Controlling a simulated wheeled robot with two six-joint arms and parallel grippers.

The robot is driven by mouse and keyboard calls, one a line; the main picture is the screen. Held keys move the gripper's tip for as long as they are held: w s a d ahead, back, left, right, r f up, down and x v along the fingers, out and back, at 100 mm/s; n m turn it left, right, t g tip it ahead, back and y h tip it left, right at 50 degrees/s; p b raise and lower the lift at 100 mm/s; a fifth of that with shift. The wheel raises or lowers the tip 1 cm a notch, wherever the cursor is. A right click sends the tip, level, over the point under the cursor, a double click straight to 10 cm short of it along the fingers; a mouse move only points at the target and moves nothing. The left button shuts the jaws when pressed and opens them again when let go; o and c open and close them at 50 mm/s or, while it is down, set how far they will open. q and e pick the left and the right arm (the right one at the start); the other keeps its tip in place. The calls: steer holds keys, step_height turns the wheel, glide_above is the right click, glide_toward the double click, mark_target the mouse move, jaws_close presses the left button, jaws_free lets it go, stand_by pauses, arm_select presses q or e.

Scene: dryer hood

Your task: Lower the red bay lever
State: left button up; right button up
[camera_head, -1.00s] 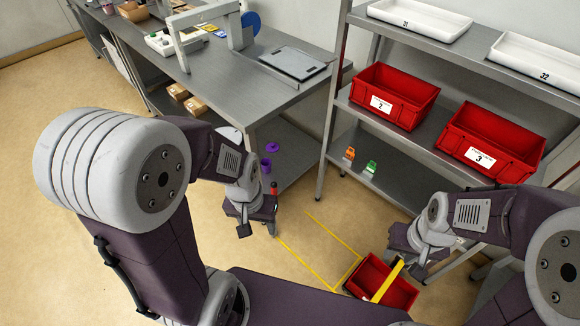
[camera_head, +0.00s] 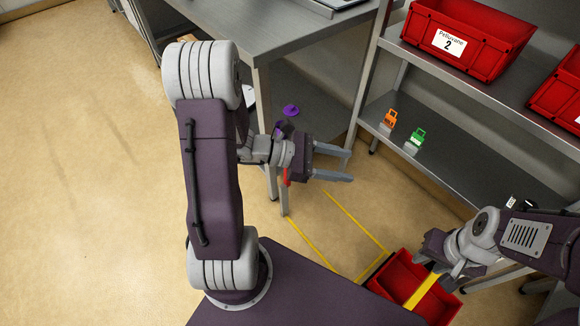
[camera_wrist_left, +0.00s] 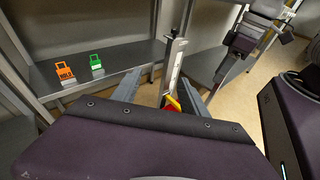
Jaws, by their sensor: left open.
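A small red part (camera_head: 286,176), perhaps the red lever, shows beside the wrist of my left gripper (camera_head: 350,164), above a thin grey post (camera_head: 284,202). The gripper covers much of it, so its angle and any contact are unclear. My left gripper is open, its two fingers pointing right with no object seen between them in the head view. In the left wrist view, a pale upright strip (camera_wrist_left: 174,68) and a small red and yellow patch (camera_wrist_left: 172,103) show between or beyond the fingers. My right gripper (camera_head: 440,268) is at a yellow bar (camera_head: 422,292); its grip is unclear.
The yellow bar crosses a red bin (camera_head: 405,277) on the floor near yellow floor lines (camera_head: 308,242). A steel bench (camera_head: 285,45) stands behind my left arm. A shelf rack (camera_head: 480,125) at right holds red bins (camera_head: 470,38) and orange (camera_head: 389,119) and green (camera_head: 418,136) tags.

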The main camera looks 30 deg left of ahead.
arm_select(q)
steer(key=w+a+f+n+t+y+b, duration=0.3)
steer(key=a+f+n+t+y+b, duration=0.3)
steer(key=a+f+b, duration=0.45)
steer(key=w+a+f+n+t+y+b, duration=0.4)
steer(key=a+f+n+b, duration=0.35)
steer(key=a+f, duration=0.6)
steer(key=shift+n+t, duration=0.25)
steer(key=shift+t, duration=0.25)
steer(key=w+b, duration=0.1)
steer(key=w, duration=0.1)
steer(key=w+b, duration=0.1)
steer(key=w, duration=0.2)
steer(key=w+d+b, duration=0.1)
steer(key=w, duration=0.1)
steer(key=shift+w+b, duration=0.2)
steer(key=shift+b, duration=0.15)
steer(key=shift+w+r, duration=0.1)
steer(key=shift+w, duration=0.35)
jaws_close()
arm_select(e)
step_height(320, 180, down, 26)
steer(key=shift+f, duration=0.15)
arm_select(q)
steer(key=shift+d, duration=0.1)
